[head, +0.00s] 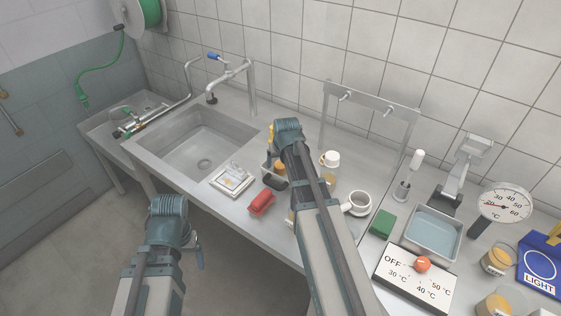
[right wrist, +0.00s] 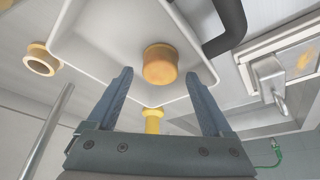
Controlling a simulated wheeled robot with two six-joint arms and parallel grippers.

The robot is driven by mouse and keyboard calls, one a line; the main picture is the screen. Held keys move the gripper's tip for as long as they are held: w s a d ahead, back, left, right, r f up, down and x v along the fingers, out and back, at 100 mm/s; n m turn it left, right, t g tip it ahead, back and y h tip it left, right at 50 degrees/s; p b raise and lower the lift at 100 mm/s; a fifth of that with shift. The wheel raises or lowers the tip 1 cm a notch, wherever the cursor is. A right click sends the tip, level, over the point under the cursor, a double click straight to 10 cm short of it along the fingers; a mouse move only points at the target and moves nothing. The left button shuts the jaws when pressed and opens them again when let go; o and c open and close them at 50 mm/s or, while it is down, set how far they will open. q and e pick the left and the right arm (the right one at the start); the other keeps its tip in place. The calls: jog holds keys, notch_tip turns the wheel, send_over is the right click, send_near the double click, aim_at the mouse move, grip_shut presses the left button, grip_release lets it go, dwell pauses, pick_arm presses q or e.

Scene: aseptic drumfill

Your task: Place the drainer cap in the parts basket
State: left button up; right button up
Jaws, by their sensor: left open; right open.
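The parts basket (head: 264,172), a pale open tray, stands on the counter in the head view, partly hidden behind my right arm. In the right wrist view the basket (right wrist: 88,45) holds an amber round piece (right wrist: 162,66), which looks like the drainer cap. A yellow spool-shaped piece (right wrist: 153,122) shows nearer the gripper body. My right gripper (right wrist: 158,76) is open over the basket, one finger on each side of the amber piece, with gaps visible. My left gripper (head: 198,254) hangs low in front of the counter, away from the basket, open and empty.
A red block (head: 262,202) and a flat tray with a pale plate (head: 233,180) lie left of the basket. A white-capped jar (head: 330,160) and white cup (head: 357,203) stand right of it. The sink (head: 203,150) is behind left.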

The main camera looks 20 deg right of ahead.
jog(key=p+v, duration=1)
jog(key=v, duration=0.1)
jog(key=shift+s, duration=0.15)
jog(key=b+x, duration=1.1)
jog(key=x, duration=0.1)
jog(key=shift+b, duration=0.3)
jog(key=shift+r, duration=0.15)
